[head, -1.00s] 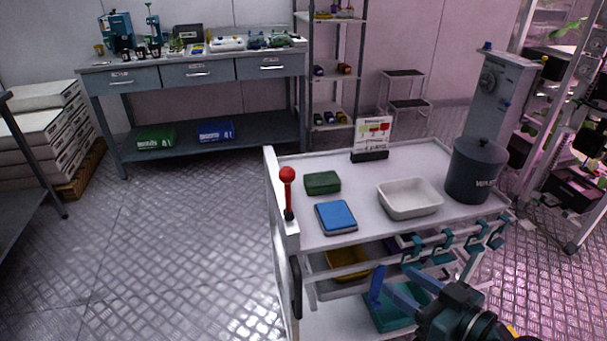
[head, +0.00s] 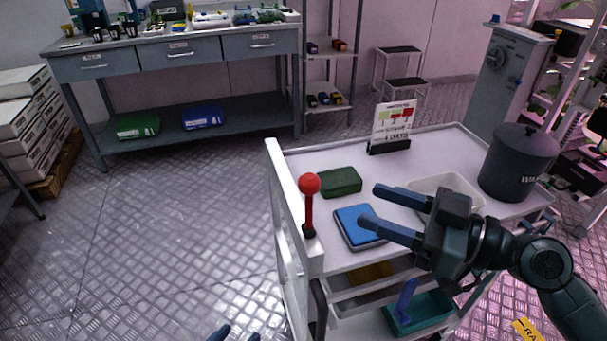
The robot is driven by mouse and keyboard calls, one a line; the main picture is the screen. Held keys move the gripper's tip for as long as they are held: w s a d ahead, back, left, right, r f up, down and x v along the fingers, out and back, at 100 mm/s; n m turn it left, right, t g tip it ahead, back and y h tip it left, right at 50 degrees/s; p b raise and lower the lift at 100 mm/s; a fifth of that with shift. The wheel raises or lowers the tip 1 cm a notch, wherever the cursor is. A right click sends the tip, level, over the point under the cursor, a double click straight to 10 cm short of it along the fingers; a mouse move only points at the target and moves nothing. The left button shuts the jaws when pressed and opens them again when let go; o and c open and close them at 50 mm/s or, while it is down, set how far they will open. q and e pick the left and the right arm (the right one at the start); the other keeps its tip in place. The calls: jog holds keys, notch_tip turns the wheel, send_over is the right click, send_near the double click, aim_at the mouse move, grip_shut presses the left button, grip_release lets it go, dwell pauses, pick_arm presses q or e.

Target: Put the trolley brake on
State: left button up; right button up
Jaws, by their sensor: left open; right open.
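The trolley (head: 275,165) is white, with a top shelf and lower shelves. The brake lever (head: 309,186), a red ball on a red stem, stands upright at the trolley's near left corner. My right gripper (head: 370,206) is open and empty above the trolley top, to the right of the lever and apart from it. Its fingers point left and partly cover a blue-topped scale and a white tray. My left gripper (head: 238,334) shows only its fingertips at the bottom edge, apart and empty, below and left of the lever.
The trolley top holds a green box (head: 340,182), the blue-topped scale (head: 352,228), the white tray (head: 450,182), a sign (head: 393,124) and a dark lidded bin (head: 517,165). A workbench (head: 180,60) stands behind. The floor left of the trolley is clear.

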aim_at(319, 185)
jog(key=p+x, duration=0.4)
jog(key=x, duration=0.6)
jog(key=shift+w+a+r, duration=0.1)
jog(key=shift+w+a, duration=0.05)
jog(key=shift+a, duration=0.2)
jog(key=shift+w+a, duration=0.2)
jog(key=shift+a, duration=0.25)
pick_arm(q)
jog(key=shift+s+r+m+g, duration=0.15)
jog(key=shift+r+m, duration=0.1)
jog(key=shift+r, duration=0.25)
jog(key=shift+s+r+m+g, duration=0.15)
jog(key=shift+r+m, duration=0.1)
jog(key=shift+r, duration=0.25)
jog(key=shift+w, duration=0.15)
jog(key=shift+a, duration=0.15)
pick_arm(e)
grip_shut()
